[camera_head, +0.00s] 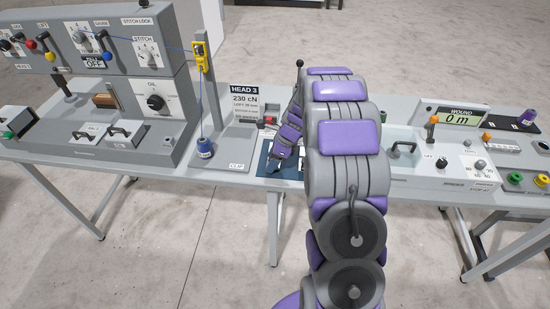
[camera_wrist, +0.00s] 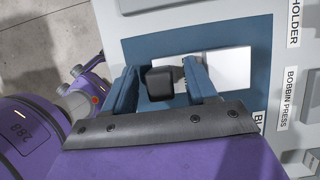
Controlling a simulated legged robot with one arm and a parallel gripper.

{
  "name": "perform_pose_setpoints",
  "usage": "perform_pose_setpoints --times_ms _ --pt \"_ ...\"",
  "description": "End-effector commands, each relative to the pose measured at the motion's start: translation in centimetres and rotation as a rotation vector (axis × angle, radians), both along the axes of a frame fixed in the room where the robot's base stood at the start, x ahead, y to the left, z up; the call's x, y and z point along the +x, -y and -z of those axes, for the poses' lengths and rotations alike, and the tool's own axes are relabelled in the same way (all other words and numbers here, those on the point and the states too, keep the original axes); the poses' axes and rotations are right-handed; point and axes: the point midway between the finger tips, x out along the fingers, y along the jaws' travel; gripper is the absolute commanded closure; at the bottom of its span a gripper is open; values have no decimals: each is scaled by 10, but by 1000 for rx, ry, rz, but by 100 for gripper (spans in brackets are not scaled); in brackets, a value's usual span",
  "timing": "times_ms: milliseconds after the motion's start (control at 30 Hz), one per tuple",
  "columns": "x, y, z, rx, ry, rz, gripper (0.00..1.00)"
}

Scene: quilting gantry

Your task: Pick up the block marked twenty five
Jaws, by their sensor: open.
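In the wrist view, the two blue-grey fingers of my gripper (camera_wrist: 160,72) are apart, over a dark blue mat (camera_wrist: 137,48). A small dark block (camera_wrist: 160,84) shows between them, nearer the left finger; I cannot tell whether either finger touches it. No number can be read on it, so I cannot tell whether it is the one marked twenty five. A white square (camera_wrist: 229,67) lies on the mat right of the fingers, and another white patch is partly hidden behind the block and right finger. In the head view, my gripper (camera_head: 279,158) is low over the mat (camera_head: 264,161).
A "HEAD 3" sign (camera_head: 244,100) stands behind the mat. A post with a yellow clip (camera_head: 203,57) and a blue cone (camera_head: 205,147) stand left of it. A grey control box (camera_head: 463,170) is on the right. "BOBBIN PRESS" (camera_wrist: 286,98) is labelled beside the mat.

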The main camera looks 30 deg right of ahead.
Motion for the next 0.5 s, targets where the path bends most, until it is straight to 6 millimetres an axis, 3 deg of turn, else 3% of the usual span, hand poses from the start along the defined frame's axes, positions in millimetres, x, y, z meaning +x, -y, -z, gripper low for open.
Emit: perform_pose_setpoints --times_ms 167,500 --pt "0 3 -1 2 2 1 44" --pt "1 4 -1 2 2 1 76"
